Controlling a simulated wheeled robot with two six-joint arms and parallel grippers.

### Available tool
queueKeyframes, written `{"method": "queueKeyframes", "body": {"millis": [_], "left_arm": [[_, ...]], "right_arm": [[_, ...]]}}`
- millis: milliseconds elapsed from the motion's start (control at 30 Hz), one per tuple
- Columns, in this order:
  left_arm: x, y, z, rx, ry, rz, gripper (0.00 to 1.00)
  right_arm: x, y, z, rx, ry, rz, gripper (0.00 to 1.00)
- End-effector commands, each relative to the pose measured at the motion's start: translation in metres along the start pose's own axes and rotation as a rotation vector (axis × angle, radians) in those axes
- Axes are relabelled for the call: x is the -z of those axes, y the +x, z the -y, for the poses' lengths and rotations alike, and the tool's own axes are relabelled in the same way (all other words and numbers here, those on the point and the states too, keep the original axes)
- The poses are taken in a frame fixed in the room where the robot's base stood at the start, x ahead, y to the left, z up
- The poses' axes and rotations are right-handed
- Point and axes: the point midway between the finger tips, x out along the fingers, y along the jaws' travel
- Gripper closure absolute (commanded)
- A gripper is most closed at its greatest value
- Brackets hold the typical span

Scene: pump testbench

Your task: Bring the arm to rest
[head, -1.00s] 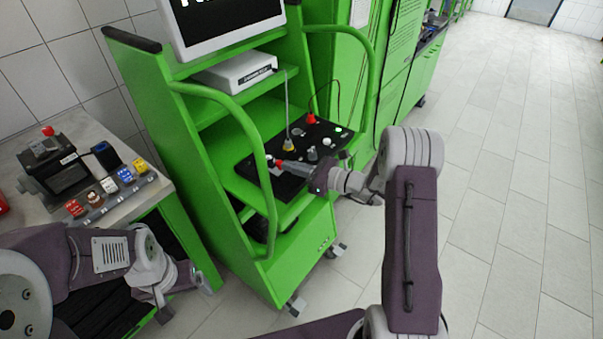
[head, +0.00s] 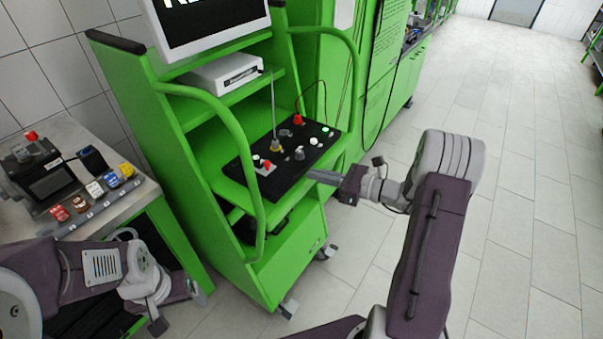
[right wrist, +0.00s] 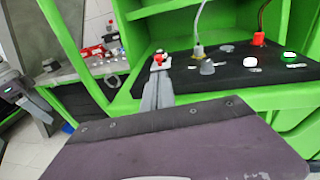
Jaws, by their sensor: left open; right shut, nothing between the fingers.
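My right arm reaches in from the lower right of the head view. Its gripper (head: 314,176) is shut and empty, just off the front right edge of the black control panel (head: 283,183). In the right wrist view the shut fingers (right wrist: 158,88) point toward the panel (right wrist: 225,82), with a red-topped switch (right wrist: 161,57) beyond their tips. This red switch (head: 267,164) sits at the panel's left end in the head view, apart from the fingers. My left gripper (head: 178,308) is open and low at the lower left, partly hard to make out.
The panel sits on a green trolley (head: 170,130) with a curved handrail (head: 246,150) on its left. A side table (head: 75,128) with a dark device and coloured parts stands at the left. Open tiled floor (head: 520,200) lies to the right.

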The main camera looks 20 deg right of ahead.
Motion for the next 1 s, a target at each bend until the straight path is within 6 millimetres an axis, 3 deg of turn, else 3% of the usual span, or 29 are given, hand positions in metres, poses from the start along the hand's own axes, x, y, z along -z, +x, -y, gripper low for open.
{"method": "queueKeyframes", "body": {"millis": [200, 667, 767, 867, 900, 1000], "left_arm": [[0.0, 0.001, 0.0, 0.0, 0.0, 0.0, 0.18], [0.0, 0.001, 0.0, 0.0, 0.0, 0.0, 0.18], [0.0, 0.001, 0.0, 0.0, 0.0, 0.0, 0.18], [0.0, 0.001, 0.0, 0.0, 0.0, 0.0, 0.18], [0.0, 0.001, 0.0, 0.0, 0.0, 0.0, 0.18], [0.0, 0.001, 0.0, 0.0, 0.0, 0.0, 0.18]], "right_arm": [[0.0, -0.013, 0.0, 0.001, 0.0, -0.001, 1.0], [0.0, -0.011, -0.003, -0.01, -0.004, -0.008, 1.0], [0.009, -0.001, -0.036, -0.117, -0.062, -0.093, 1.0], [0.035, 0.004, -0.11, -0.374, -0.236, -0.293, 1.0], [0.05, -0.003, -0.144, -0.512, -0.356, -0.394, 1.0], [0.09, -0.05, -0.203, -0.896, -0.776, -0.626, 1.0]]}}
